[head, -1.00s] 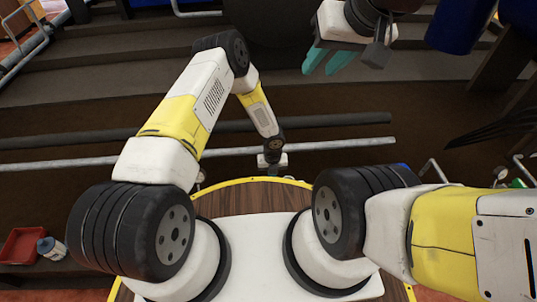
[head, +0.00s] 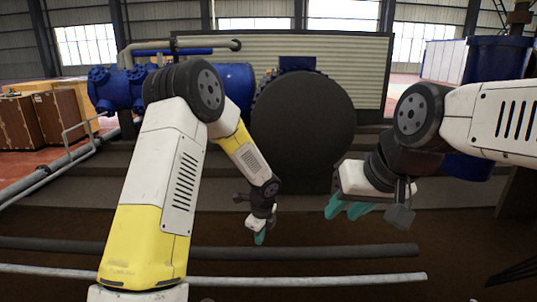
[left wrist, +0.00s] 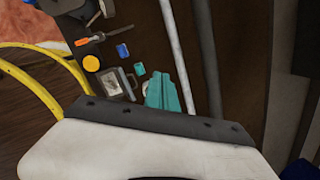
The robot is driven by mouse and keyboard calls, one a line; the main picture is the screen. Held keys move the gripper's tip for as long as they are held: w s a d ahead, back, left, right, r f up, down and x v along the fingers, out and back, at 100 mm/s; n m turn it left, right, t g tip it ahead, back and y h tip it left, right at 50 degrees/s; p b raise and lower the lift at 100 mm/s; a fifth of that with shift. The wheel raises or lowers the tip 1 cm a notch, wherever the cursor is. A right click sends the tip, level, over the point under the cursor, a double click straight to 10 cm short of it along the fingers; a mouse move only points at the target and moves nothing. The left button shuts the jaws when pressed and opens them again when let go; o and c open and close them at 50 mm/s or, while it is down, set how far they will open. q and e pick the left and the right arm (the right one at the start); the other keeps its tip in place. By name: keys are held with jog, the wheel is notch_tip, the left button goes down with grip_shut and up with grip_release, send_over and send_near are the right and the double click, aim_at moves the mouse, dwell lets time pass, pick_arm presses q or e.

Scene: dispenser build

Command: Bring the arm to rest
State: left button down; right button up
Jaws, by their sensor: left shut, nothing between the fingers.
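My left gripper (head: 260,238) hangs at the end of the left arm, left of centre in the head view. Its teal fingers are together, with nothing between them. In the left wrist view the shut fingers (left wrist: 167,95) point away over a dark brown surface, apart from the small parts beside them. My right gripper (head: 346,209) is right of centre in the head view, with its two teal fingers apart and nothing seen between them.
In the left wrist view, a grey metal part (left wrist: 118,84), a yellow round piece (left wrist: 91,62), a blue piece (left wrist: 123,50) and an orange-handled tool (left wrist: 88,41) lie left of the fingers. Two long pipes (head: 340,252) cross the head view's lower part. Blue machinery (head: 118,90) stands behind.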

pick_arm(q)
jog(key=s+a+r+n+t, duration=0.1)
jog(key=s+a+r+n, duration=0.25)
jog(key=r, duration=0.35)
jog(key=s+a+r+n, duration=0.3)
jog(key=r+n, duration=0.1)
jog(key=r, duration=0.3)
jog(key=s+a+r+n+t, duration=0.1)
jog(key=s+a+r+n, duration=0.25)
jog(key=r, duration=0.35)
jog(key=s+r+n+t+h, duration=0.1)
jog(key=s+r+n, duration=0.3)
jog(key=s+n, duration=0.2)
jog(key=s+a+r+n+h, duration=0.1)
jog(key=s+r+n, duration=0.4)
jog(key=s, duration=0.6)
jog(key=shift+a+n+t+h, duration=0.15)
jog(key=shift+n+t+h, duration=0.3)
jog(key=shift+n, duration=0.25)
